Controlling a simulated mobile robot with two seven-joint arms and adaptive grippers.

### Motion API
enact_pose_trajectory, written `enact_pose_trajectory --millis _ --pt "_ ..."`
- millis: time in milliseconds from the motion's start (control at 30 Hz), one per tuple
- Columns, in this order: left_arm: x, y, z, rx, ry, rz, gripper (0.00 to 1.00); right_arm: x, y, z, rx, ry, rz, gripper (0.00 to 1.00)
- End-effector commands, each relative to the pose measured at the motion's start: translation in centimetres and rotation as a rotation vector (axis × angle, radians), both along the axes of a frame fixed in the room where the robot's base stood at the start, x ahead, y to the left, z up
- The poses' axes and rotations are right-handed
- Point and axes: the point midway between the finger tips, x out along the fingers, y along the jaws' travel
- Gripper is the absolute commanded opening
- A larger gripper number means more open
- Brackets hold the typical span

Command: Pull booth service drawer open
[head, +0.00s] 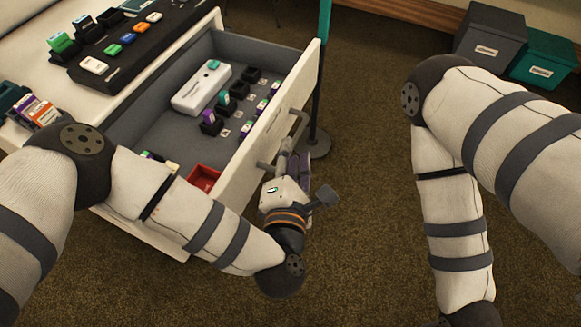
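The service drawer (140,127) stands well pulled out of the white booth counter, its grey inside in view. Its white front panel (250,148) faces right and carries a grey bar handle (297,126). My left gripper (291,158) is at the handle, with its fingers around the bar's middle. They look closed on it, though the fingertips are small and partly hidden. My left forearm crosses the near corner of the drawer front and hides part of it. My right arm hangs at the right and its gripper is out of the picture.
The drawer holds a white box (201,88), small labelled blocks and a red tray (203,178). A black panel with coloured buttons (120,45) lies on the counter. A dark stand base (318,145) is just beyond the handle. Grey (490,40) and teal (545,60) bins stand back right. Carpet between is clear.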

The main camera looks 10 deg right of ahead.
Motion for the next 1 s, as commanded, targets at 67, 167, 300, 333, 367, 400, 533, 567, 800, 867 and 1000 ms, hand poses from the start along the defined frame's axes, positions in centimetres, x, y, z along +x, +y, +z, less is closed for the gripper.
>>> enact_pose_trajectory --millis 67,167,300,333,367,400,533,567,800,867,1000 --pt "-2.2 0.6 0.4 0.0 0.004 -0.002 0.31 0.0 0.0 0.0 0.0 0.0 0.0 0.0" --pt "-4.5 1.3 1.0 0.0 0.004 -0.002 0.31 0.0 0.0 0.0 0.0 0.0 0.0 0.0" --pt "-6.5 1.9 1.4 -0.001 0.002 -0.001 0.31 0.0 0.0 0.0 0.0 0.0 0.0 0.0" --pt "-6.7 2.0 1.5 0.0 0.001 -0.001 0.31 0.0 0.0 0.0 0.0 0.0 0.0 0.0" --pt "-6.9 2.1 1.6 0.0 0.001 -0.001 0.31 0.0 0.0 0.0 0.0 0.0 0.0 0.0" --pt "-7.1 2.1 1.6 0.0 0.0 0.0 0.31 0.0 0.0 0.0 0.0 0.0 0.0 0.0" --pt "-7.1 2.2 1.7 0.001 -0.001 0.0 0.31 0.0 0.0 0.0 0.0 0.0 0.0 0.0" --pt "-7.1 2.1 1.7 0.001 -0.001 0.0 0.31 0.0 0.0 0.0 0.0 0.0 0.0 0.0" --pt "-7.1 2.1 1.6 0.003 0.0 -0.002 0.31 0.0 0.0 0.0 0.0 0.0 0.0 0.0" --pt "-7.5 2.2 1.2 0.049 0.009 -0.039 0.31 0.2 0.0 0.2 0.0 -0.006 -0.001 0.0" --pt "-12.6 4.6 -3.9 0.511 0.126 -0.431 0.31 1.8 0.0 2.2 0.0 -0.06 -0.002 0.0"
